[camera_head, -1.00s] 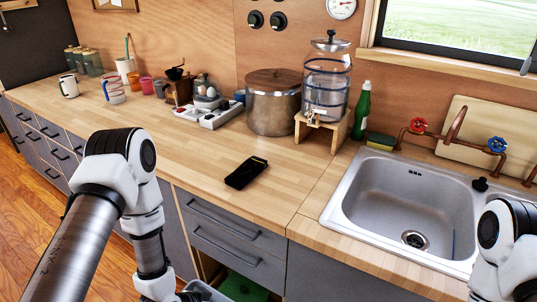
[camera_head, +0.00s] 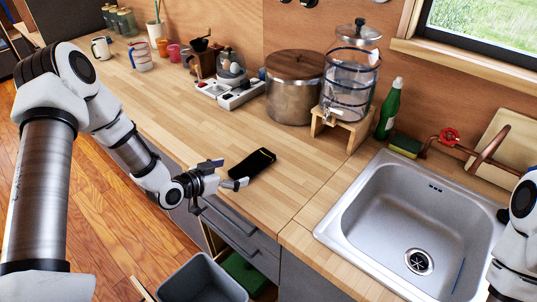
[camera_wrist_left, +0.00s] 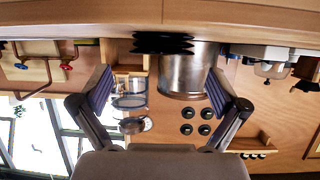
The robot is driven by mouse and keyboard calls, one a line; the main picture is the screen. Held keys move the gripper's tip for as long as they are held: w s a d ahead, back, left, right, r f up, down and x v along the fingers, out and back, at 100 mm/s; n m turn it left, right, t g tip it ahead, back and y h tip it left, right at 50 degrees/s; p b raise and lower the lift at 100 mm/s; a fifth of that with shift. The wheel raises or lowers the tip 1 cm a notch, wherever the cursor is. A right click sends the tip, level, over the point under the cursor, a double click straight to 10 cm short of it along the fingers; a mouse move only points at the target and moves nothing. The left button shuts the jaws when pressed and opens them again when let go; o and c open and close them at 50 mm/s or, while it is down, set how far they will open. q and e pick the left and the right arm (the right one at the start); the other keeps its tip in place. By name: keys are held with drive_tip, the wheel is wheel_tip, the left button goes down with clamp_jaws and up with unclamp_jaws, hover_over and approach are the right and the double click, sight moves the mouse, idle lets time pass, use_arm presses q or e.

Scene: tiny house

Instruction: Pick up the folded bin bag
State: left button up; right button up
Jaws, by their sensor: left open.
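The folded bin bag (camera_head: 252,163) is a flat black bundle with a thin yellow mark, lying on the wooden counter near its front edge. In the left wrist view it shows as a dark, ridged shape (camera_wrist_left: 163,42) at top centre. My left gripper (camera_head: 228,174) is open and empty at the counter's front edge, just left of the bag. Its fingers point toward the bag; I see no grip on it. In the left wrist view the two fingers (camera_wrist_left: 160,90) are spread wide with nothing between them. My right arm shows at the right edge; its gripper is out of view.
A steel pot (camera_head: 294,100) and a glass dispenser (camera_head: 350,80) stand behind the bag. The sink (camera_head: 350,215) lies to the right. A grey bin (camera_head: 203,280) stands below the counter. The counter around the bag is clear.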

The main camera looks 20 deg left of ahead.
sight(247, 166)
use_arm(q)
drive_tip(key=shift+w+d+f, duration=0.2)
drive_tip(key=shift+w, duration=0.35)
drive_tip(key=shift+w+f, duration=0.1)
drive_tip(key=shift+w, duration=0.1)
drive_tip(key=shift+p+x, duration=0.85)
drive_tip(key=shift+x, duration=0.15)
drive_tip(key=x, duration=0.3)
drive_tip(key=shift+w, duration=0.1)
drive_tip(key=shift+w+d, duration=0.1)
drive_tip(key=shift+w, duration=0.05)
drive_tip(key=c, duration=0.3)
drive_tip(key=shift+s+a, duration=0.2)
drive_tip(key=shift+s, duration=0.1)
drive_tip(key=c, duration=0.5)
drive_tip(key=shift+c, duration=0.7)
drive_tip(key=shift+w+d, duration=0.1)
use_arm(e)
drive_tip(key=shift+s+a+r, duration=0.1)
drive_tip(key=shift+s+r, duration=0.1)
drive_tip(key=shift+r, duration=0.35)
drive_tip(key=shift+s+a+r, duration=0.1)
drive_tip(key=shift+s+r, duration=0.05)
drive_tip(key=shift+r, duration=0.4)
